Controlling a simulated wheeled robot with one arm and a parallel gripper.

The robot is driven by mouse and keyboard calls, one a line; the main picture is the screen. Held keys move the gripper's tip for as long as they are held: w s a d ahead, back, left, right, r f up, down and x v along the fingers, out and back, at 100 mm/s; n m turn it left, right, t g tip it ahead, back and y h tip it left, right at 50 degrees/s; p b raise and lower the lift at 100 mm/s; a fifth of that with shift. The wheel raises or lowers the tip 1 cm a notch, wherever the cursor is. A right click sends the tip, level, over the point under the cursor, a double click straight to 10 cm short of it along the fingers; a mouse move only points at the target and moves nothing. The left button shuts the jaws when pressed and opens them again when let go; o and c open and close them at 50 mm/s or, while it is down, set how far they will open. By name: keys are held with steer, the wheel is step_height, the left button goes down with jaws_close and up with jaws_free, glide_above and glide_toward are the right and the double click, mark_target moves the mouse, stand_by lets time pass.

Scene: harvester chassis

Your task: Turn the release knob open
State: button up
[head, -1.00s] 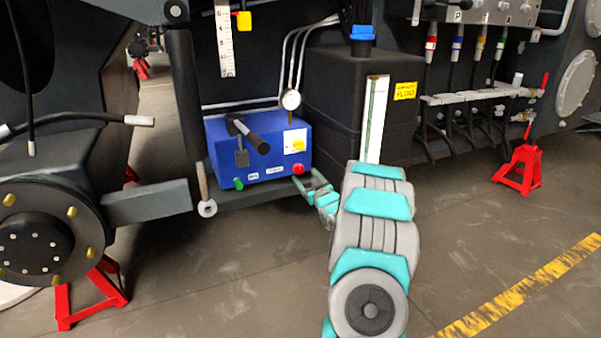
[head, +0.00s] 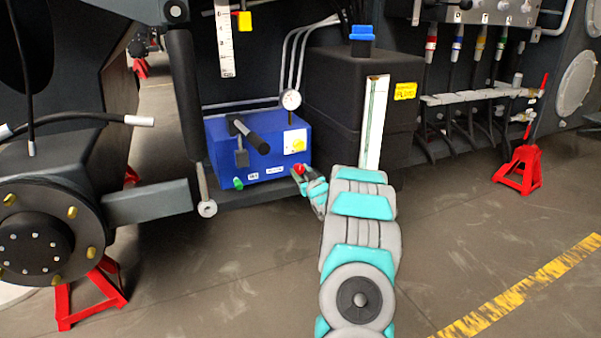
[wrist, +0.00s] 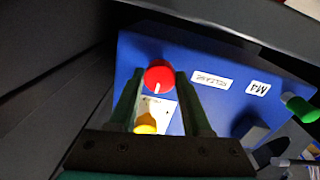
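The red release knob (head: 299,169) sits at the lower right of the blue unit's front. It shows in the wrist view as a round red knob (wrist: 159,75) with a white mark, beside a small white label. My gripper (head: 303,174) is at this knob in the head view, its fingers partly hidden or too small to make out. In the wrist view my gripper (wrist: 160,80) has its two dark green fingers apart, one on each side of the knob. A narrow gap shows on the left; I cannot tell whether the right finger touches.
The blue unit (head: 225,131) also carries a green knob (head: 238,184), a yellow knob on a white plate (head: 290,146) and a black lever (head: 256,143). A black tank (head: 335,90) stands close on the right. Open floor lies in front.

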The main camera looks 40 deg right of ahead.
jaws_close()
